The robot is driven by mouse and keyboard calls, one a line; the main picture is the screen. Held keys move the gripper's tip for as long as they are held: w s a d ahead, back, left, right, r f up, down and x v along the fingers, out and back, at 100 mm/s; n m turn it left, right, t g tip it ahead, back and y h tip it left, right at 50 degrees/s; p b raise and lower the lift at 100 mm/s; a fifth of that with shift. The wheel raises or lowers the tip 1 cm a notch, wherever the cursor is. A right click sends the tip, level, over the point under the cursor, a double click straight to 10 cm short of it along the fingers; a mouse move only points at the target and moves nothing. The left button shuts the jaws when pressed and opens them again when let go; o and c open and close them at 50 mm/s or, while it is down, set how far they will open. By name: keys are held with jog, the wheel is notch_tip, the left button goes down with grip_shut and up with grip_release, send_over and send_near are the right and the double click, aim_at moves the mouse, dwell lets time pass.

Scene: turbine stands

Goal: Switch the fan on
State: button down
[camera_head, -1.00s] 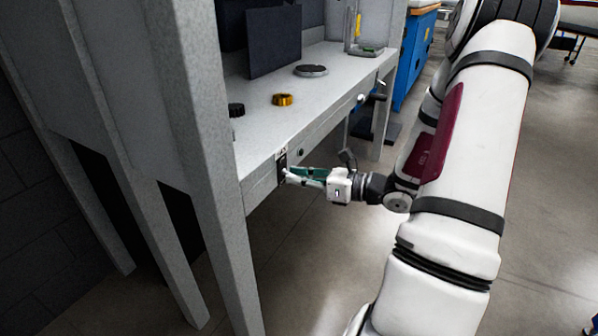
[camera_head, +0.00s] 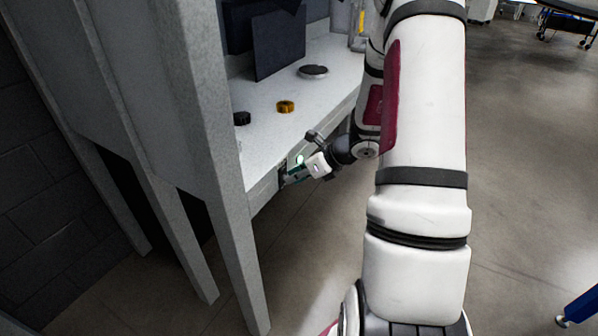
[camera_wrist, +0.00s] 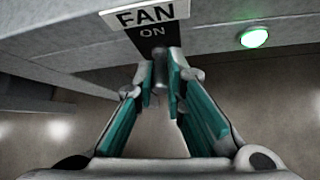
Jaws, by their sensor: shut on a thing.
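The fan switch (camera_wrist: 146,38) is a dark plate marked ON under a white FAN label (camera_wrist: 144,14) on the front face of the grey bench. In the wrist view, the teal-padded fingers of my gripper (camera_wrist: 168,76) are shut on the switch's grey lever, which is mostly hidden between them. A round green light (camera_wrist: 254,37) right of the switch glows. In the head view, my gripper (camera_head: 287,177) is at the bench front, against the dark switch plate (camera_head: 282,170); the fingertips are small there.
The grey bench top (camera_head: 262,140) holds a black knob-like part (camera_head: 242,118), a gold ring (camera_head: 286,106) and a dark disc (camera_head: 313,71). A dark panel (camera_head: 279,45) stands behind them. A bench leg (camera_head: 232,255) stands left of my gripper. Open floor lies to the right.

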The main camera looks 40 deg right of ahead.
jog(key=shift+r+g+p, duration=0.1)
jog(key=shift+g+p, duration=0.2)
jog(key=shift+p, duration=0.2)
jog(key=c, duration=1.7)
grip_release()
jog(key=shift+o, duration=0.2)
jog(key=v, duration=1.2)
jog(key=shift+a, duration=0.15)
jog(key=shift+w, duration=0.1)
